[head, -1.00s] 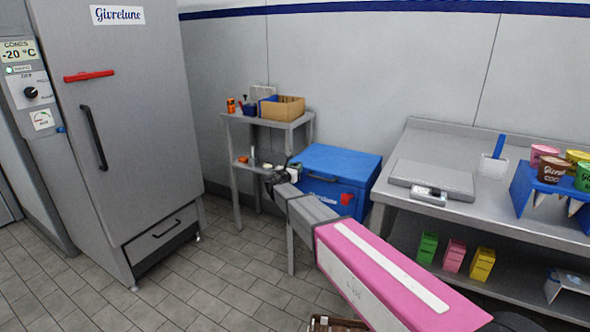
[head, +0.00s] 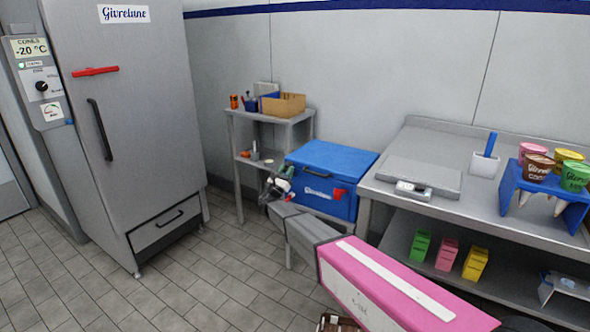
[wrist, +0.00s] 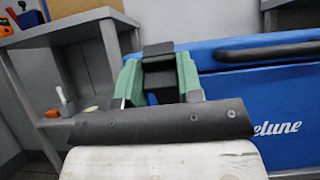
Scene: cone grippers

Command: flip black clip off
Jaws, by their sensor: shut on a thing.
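The blue cooler box (head: 326,164) stands at the left end of the steel counter, its lid down. In the wrist view, a black clip (wrist: 158,52) shows at the left part of the cooler's front (wrist: 240,110). My gripper (wrist: 159,76) has its green-padded fingers on both sides of the clip and is shut on it. The clip's lower part is hidden behind my gripper's dark body. In the head view my gripper (head: 280,184) is at the cooler's left front corner, and the clip cannot be made out there. A red clip (head: 339,194) is on the front's right side.
A grey shelf (head: 249,162) with a cardboard box (head: 284,104) and small items stands left of the cooler. The counter (head: 408,206) with a scale and cone stand is at right. A tall freezer (head: 130,130) is at left. Floor between freezer and shelf is clear.

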